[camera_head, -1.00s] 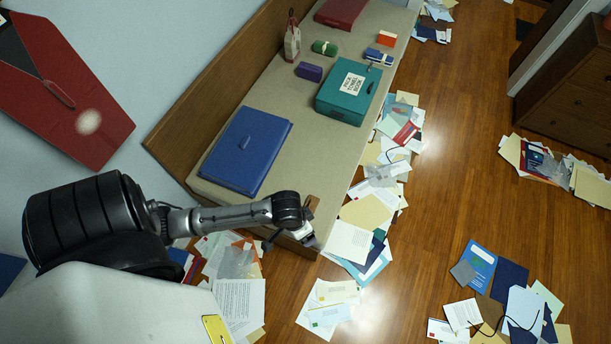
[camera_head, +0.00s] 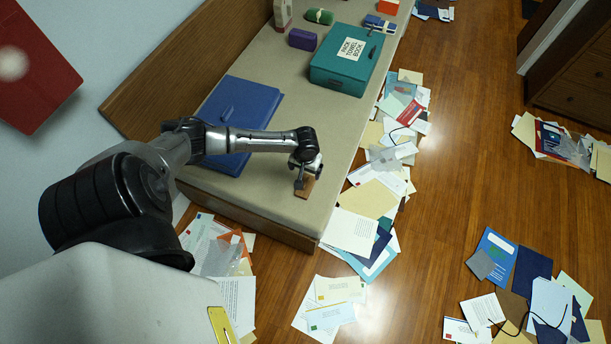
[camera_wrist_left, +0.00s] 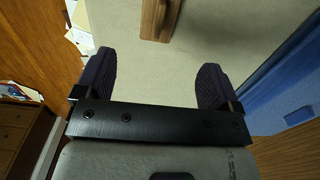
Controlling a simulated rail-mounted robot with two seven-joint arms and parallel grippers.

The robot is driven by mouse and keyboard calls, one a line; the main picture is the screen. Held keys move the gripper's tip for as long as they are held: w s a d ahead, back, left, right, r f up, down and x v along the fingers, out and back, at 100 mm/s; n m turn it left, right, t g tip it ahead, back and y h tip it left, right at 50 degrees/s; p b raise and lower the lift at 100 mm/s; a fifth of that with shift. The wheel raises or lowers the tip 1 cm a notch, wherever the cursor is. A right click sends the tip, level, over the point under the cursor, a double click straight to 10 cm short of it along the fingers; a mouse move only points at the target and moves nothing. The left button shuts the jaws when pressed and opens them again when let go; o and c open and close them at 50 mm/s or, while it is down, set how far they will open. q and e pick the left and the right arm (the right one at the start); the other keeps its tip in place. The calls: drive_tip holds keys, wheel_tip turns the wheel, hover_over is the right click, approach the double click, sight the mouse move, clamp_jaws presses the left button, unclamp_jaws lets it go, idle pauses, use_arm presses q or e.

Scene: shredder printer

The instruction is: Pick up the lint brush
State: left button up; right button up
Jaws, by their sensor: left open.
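A small brown wooden object, seemingly the lint brush (camera_head: 307,188), lies on the beige bench top near its front right corner. In the left wrist view the brown wooden piece (camera_wrist_left: 160,18) shows at the top edge, cut off by the frame, so its full shape is hidden. My left gripper (camera_head: 299,182) is above and beside it in the head view, partly covering it. In the left wrist view the gripper (camera_wrist_left: 154,68) is open, with two dark padded fingers apart and nothing between them. The brown piece lies beyond the fingertips. My right gripper is not in view.
A blue folder (camera_head: 240,110) lies beside my left arm on the bench. A teal box (camera_head: 338,75), a purple block (camera_head: 302,39) and a green roll (camera_head: 320,16) are farther back. Papers (camera_head: 350,232) cover the floor along the bench. Bare bench surrounds the brush.

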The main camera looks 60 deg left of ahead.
sight(306, 182)
use_arm(q)
wheel_tip(306, 182, down, 6)
drive_tip(key=shift+d+r+b, duration=0.1)
drive_tip(key=shift+b, duration=0.85)
drive_tip(key=shift+f, duration=0.7)
drive_tip(key=shift+f+b, duration=1.7)
drive_tip(key=shift+f, duration=0.9)
drive_tip(key=shift+c, duration=0.4)
drive_tip(key=c, duration=0.9)
drive_tip(key=shift+c, duration=0.2)
drive_tip(key=shift+r, duration=0.1)
